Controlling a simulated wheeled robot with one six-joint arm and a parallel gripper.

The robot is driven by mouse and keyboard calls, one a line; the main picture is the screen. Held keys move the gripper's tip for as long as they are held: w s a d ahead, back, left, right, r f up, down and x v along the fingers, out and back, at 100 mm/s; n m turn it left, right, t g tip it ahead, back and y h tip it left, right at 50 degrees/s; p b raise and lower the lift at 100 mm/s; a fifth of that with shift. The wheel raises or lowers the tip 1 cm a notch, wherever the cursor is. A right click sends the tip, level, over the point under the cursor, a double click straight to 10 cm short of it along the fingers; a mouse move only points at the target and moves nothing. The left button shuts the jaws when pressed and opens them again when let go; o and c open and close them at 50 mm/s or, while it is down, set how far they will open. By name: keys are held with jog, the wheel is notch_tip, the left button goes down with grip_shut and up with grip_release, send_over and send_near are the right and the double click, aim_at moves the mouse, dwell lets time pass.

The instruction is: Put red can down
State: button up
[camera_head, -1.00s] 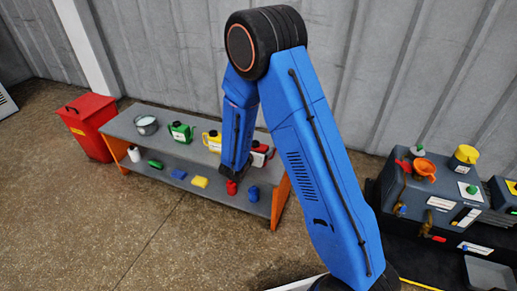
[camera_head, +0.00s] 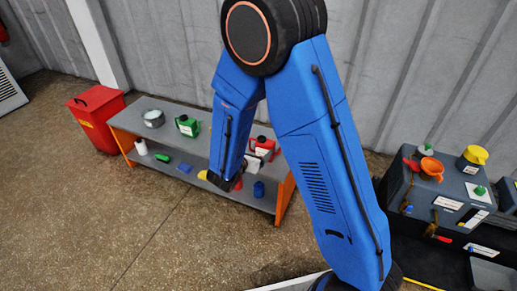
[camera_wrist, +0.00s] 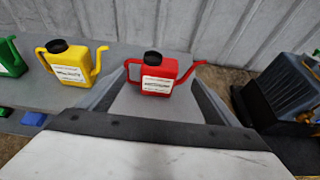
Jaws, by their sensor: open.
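The red can (camera_wrist: 166,69), with a black cap, white label and long spout, stands upright on the grey top of the bench (camera_head: 150,103). It also shows in the head view (camera_head: 262,141), partly behind my arm. In the wrist view my gripper (camera_wrist: 160,92) is open, with one finger to the left and one to the right of the can. I cannot tell whether either finger touches it. In the head view my arm hides most of the gripper.
A yellow can (camera_wrist: 70,66) and a green can (camera_head: 187,125) stand to its left, beside a metal pot (camera_head: 154,118). Small coloured items lie on the lower shelf. A red bin (camera_head: 95,118) is at the left. A dark machine (camera_head: 398,180) stands at the right.

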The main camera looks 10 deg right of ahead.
jog(key=shift+s+a+r, duration=0.1)
jog(key=shift+s+r, duration=0.1)
jog(key=s+d+r+m+g, duration=0.8)
jog(key=s+d+r+m, duration=0.6)
jog(key=s+d+m, duration=0.3)
jog(key=s+a+r+m+t+y, duration=0.1)
jog(key=s+r+m+y, duration=0.3)
jog(key=s+m, duration=0.2)
jog(key=s+a+r+m+t+y, duration=0.1)
jog(key=s+a+r+m+y, duration=0.1)
jog(key=s, duration=0.9)
jog(key=shift+s+a+r+m+y, duration=0.25)
jog(key=shift+r+m+y, duration=0.75)
jog(key=shift+m, duration=0.9)
